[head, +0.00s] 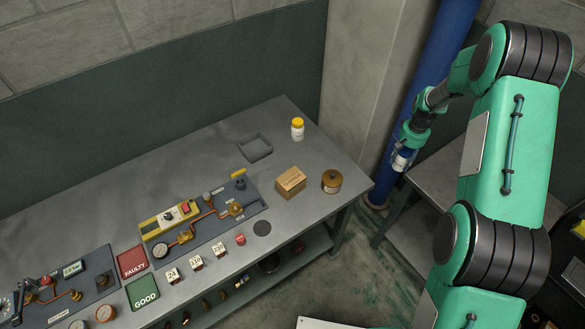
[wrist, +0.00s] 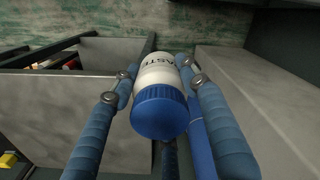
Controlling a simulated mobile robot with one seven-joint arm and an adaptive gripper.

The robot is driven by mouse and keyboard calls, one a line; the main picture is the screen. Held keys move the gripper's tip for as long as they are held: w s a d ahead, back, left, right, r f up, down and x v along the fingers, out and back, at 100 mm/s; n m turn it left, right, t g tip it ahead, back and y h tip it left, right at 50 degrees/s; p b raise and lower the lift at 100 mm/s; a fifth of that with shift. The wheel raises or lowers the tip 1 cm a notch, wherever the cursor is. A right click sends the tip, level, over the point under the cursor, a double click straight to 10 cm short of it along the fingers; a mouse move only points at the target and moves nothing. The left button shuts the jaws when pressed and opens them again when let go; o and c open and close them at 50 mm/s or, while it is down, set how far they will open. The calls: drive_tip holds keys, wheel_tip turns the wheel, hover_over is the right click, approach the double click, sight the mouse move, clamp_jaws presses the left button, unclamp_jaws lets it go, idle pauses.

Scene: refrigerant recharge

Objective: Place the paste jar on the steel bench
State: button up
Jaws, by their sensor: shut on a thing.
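The paste jar (wrist: 160,90) is white with a blue lid and part of the word PASTE on its side. My gripper (wrist: 160,82) is shut on it, one finger on each side, with the lid toward the wrist camera. In the head view, my gripper (head: 402,155) is at the right, near a blue pipe, and the jar (head: 399,163) shows small and partly hidden at its tip. A long grey metal bench (head: 205,150) fills the left and middle. A second grey bench (head: 425,205) lies below my gripper, partly hidden by my arm. The jar appears held above its surface.
On the long bench are a yellow-capped white bottle (head: 297,130), a cardboard box (head: 291,182), a brown jar (head: 332,181), a grey tray (head: 268,151) and a gauge panel (head: 205,215). The blue pipe (head: 425,75) stands behind my gripper. The second bench's visible top looks clear.

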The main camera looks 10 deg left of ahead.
drive_tip(key=a+r, duration=0.3)
drive_tip(key=a, duration=3.7)
drive_tip(key=s+a+r, duration=0.1)
drive_tip(key=s+a, duration=0.5)
drive_tip(key=a, duration=0.7)
drive_tip(key=s+a+r, duration=0.1)
drive_tip(key=s+a, duration=0.6)
drive_tip(key=a, duration=0.5)
drive_tip(key=s+a+r, duration=0.1)
drive_tip(key=s+a, duration=0.6)
drive_tip(key=a, duration=0.6)
drive_tip(key=shift+s+a+r, duration=0.15)
drive_tip(key=shift+a, duration=0.15)
drive_tip(key=shift+f, duration=3.15)
drive_tip(key=shift+f, duration=0.1)
drive_tip(key=shift+f, duration=1.8)
